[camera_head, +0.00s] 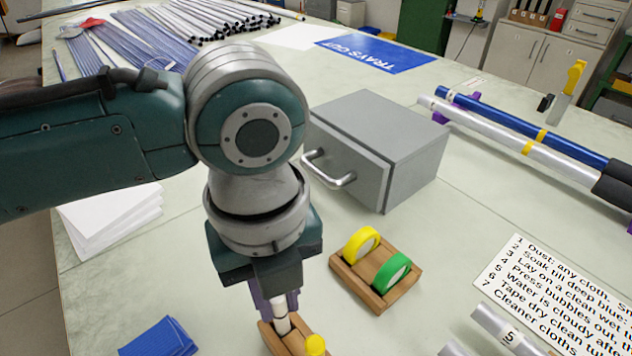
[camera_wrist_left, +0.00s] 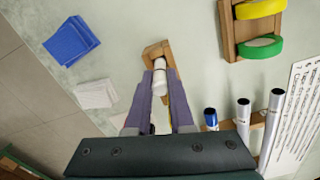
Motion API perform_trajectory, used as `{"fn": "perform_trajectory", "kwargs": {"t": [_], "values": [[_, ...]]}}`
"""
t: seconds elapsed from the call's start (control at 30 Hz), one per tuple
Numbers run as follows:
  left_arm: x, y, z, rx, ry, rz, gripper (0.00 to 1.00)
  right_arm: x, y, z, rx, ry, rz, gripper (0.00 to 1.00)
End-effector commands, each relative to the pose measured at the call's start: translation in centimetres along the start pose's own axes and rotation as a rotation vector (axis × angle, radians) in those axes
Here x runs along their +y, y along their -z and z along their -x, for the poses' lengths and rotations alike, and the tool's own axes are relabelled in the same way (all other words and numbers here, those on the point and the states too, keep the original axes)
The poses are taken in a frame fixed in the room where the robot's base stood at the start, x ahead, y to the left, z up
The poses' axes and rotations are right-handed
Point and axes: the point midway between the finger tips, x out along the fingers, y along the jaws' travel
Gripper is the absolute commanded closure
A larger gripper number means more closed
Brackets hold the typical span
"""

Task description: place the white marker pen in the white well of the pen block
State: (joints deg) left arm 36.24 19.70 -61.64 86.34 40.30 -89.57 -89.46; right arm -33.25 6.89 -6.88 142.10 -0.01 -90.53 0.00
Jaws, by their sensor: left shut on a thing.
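My left gripper (camera_head: 279,306) reaches down from above at the bottom of the head view. It is shut on the white marker pen (camera_head: 282,322), which stands roughly upright between the purple fingers. The pen's lower end is at the wooden pen block (camera_head: 268,338); I cannot tell how deep it sits in a well. A yellow pen (camera_head: 316,345) stands in the same block, just right of the white one. In the left wrist view the white pen (camera_wrist_left: 159,80) shows between the fingertips, with the block (camera_wrist_left: 153,52) beyond. The gripper hides much of the block. My right gripper is not in view.
A wooden tape holder (camera_head: 343,276) with yellow and green tape rolls stands right of the pen block. A grey drawer box (camera_head: 385,145) is behind it. A blue cloth (camera_head: 160,338) lies at front left. Tubes (camera_head: 510,332) and an instruction sheet (camera_head: 550,285) are at right.

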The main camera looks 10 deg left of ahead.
Motion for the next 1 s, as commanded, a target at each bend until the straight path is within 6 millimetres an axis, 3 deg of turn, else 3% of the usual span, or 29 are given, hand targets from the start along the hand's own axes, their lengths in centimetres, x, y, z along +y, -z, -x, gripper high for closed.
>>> {"fn": "perform_trajectory", "kwargs": {"t": [0.03, 0.27, 0.57, 0.67, 1.0], "values": [[0.0, 0.0, -0.1, 0.0, 0.0, -0.001, 0.76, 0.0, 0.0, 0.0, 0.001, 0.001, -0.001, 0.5], [0.0, 0.0, 0.0, 0.0, 0.0, 0.0, 0.5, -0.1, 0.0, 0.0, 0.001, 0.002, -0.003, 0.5], [0.0, 0.0, 0.3, 0.0, 0.0, 0.0, 0.49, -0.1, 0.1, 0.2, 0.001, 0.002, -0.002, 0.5], [-0.1, 0.0, 1.4, 0.0, 0.003, -0.001, 0.49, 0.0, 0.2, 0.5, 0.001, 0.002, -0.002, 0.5], [-0.1, -0.1, 8.9, -0.001, 0.004, -0.001, 0.49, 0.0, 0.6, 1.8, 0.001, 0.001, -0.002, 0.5]]}}
